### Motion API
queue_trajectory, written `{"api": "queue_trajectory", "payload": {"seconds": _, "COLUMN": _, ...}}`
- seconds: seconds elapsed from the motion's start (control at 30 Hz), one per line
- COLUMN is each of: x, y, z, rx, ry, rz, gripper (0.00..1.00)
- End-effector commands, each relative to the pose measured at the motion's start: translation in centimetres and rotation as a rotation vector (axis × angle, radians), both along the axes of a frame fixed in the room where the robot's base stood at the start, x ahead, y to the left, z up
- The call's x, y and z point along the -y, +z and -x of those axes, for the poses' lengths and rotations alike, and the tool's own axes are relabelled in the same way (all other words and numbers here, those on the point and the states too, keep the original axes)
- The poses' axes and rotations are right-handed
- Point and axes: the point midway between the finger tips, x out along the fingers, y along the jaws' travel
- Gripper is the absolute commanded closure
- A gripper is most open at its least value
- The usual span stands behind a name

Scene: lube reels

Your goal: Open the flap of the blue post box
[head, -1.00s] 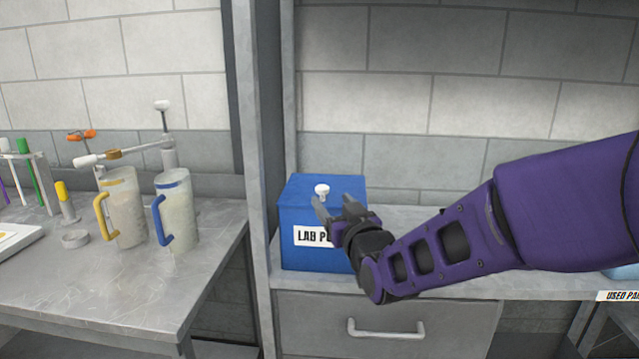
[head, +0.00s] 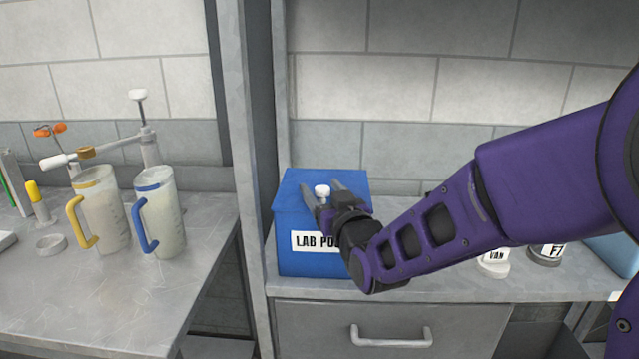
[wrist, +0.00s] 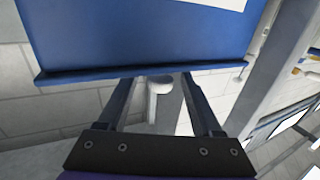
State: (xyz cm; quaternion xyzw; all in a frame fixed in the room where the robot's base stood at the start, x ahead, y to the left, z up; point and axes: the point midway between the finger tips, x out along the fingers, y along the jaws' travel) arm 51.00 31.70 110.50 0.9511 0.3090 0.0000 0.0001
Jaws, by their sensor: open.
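The blue post box (head: 288,235) stands on the grey shelf, with a white label partly hidden by my gripper. A white knob (head: 321,191) sticks up at its top front; the flap's outline is hard to make out. My gripper (head: 322,186) is open, with one finger on each side of the knob. In the wrist view the knob (wrist: 160,86) lies between the spread fingers, with gaps on both sides and no clear contact. The box (wrist: 140,35) fills the top of that view, its edge just beyond the fingertips.
A grey upright post (head: 243,150) stands just left of the box. On the left bench are a yellow-handled jug (head: 102,210) and a blue-handled jug (head: 160,212). Labelled containers (head: 494,262) sit on the shelf to the right. A drawer handle (head: 390,337) is below.

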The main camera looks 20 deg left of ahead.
Motion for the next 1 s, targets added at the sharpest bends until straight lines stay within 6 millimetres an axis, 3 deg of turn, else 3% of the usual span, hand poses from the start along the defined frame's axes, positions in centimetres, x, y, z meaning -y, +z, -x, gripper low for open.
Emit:
{"api": "queue_trajectory", "payload": {"seconds": 0.4, "x": 0.02, "y": -0.03, "z": 0.06, "rx": 0.000, "ry": 0.000, "rz": 0.000, "gripper": 0.33}}
{"api": "queue_trajectory", "payload": {"seconds": 0.77, "x": 0.02, "y": -0.01, "z": 0.06, "rx": 0.000, "ry": 0.000, "rz": 0.000, "gripper": 0.98}}
{"api": "queue_trajectory", "payload": {"seconds": 1.0, "x": 0.01, "y": 0.00, "z": 0.05, "rx": 0.000, "ry": 0.000, "rz": 0.000, "gripper": 1.00}}
